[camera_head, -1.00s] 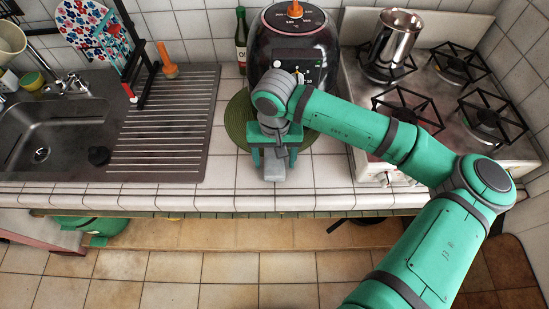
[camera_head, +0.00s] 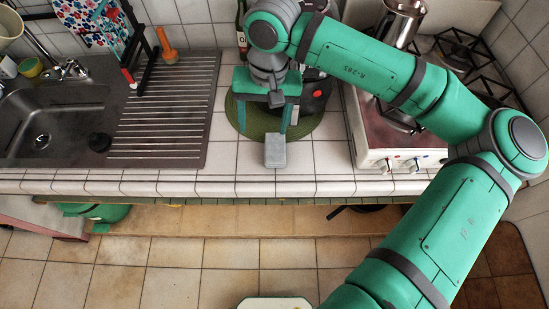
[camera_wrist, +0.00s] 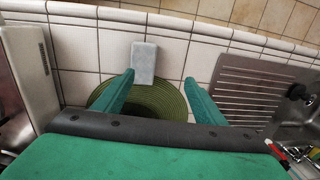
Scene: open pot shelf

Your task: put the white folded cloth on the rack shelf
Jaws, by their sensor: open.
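The folded cloth (camera_head: 276,151) looks like a small pale grey-white block lying flat on the white tiled counter, at the front edge of the round green mat. It also shows in the wrist view (camera_wrist: 144,60), ahead of and between the finger lines. My gripper (camera_head: 264,128) is open, above the mat and just behind the cloth. In the wrist view its two green fingers (camera_wrist: 158,78) are spread with nothing between the tips. I cannot tell for sure which surface is the rack shelf; a tan ledge (camera_head: 230,221) runs below the counter.
A dark rounded appliance (camera_head: 318,95) stands behind my gripper, partly hidden by my arm. The stove (camera_head: 400,160) with a steel pot (camera_head: 402,22) is at right. The sink (camera_head: 40,125) and ribbed drainboard (camera_head: 165,110) are at left. Counter tiles beside the cloth are clear.

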